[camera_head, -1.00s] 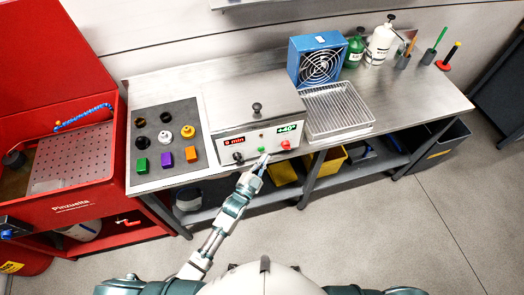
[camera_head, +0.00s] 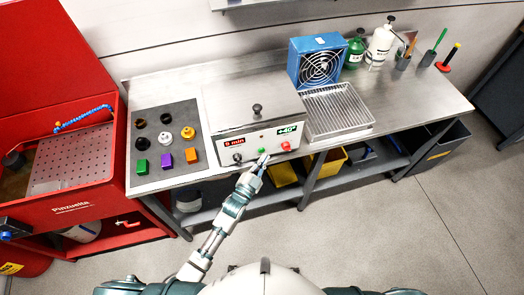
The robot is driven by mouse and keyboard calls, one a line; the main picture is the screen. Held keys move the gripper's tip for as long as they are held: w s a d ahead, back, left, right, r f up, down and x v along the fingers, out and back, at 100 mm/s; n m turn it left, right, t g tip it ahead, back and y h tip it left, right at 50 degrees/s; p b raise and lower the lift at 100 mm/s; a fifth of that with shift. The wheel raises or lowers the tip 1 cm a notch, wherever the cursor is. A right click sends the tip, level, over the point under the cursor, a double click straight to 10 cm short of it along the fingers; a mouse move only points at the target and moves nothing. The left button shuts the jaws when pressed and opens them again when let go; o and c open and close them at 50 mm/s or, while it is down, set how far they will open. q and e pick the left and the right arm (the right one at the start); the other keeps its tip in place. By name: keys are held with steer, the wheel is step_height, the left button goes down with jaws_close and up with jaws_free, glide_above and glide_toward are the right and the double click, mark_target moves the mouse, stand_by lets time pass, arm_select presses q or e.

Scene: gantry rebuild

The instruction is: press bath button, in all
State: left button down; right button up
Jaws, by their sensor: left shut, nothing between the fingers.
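The bath (camera_head: 232,119) is a metal box with a lid and a black knob, standing on the steel bench. Its front panel carries a red-lettered "9 min" display, a green "+40" display, a black knob at left, a red knob (camera_head: 286,146) at right and a small green button (camera_head: 262,150) between them. My left gripper (camera_head: 263,160) is shut and empty, its tip at the front panel just below the green button. I cannot tell whether it touches the button. My right gripper is not in view.
A dark mat (camera_head: 163,139) with several coloured blocks and rings lies left of the bath. A wire basket (camera_head: 338,112) and a blue fan unit (camera_head: 318,61) stand to its right, with bottles beyond. A red wash station (camera_head: 62,120) is at far left. Yellow bins sit under the bench.

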arm_select(q)
steer(key=shift+w, duration=0.1)
stand_by(0.5)
steer(key=shift+w+a+r, duration=0.1)
steer(key=shift+w+a, duration=0.1)
steer(key=shift+w, duration=0.05)
steer(key=shift+w+a, duration=0.15)
steer(key=shift+w, duration=0.25)
stand_by(0.7)
steer(key=shift+s, duration=0.1)
steer(key=shift+s+d+p, duration=0.3)
steer(key=shift+s+p, duration=0.15)
steer(key=shift+s, duration=0.25)
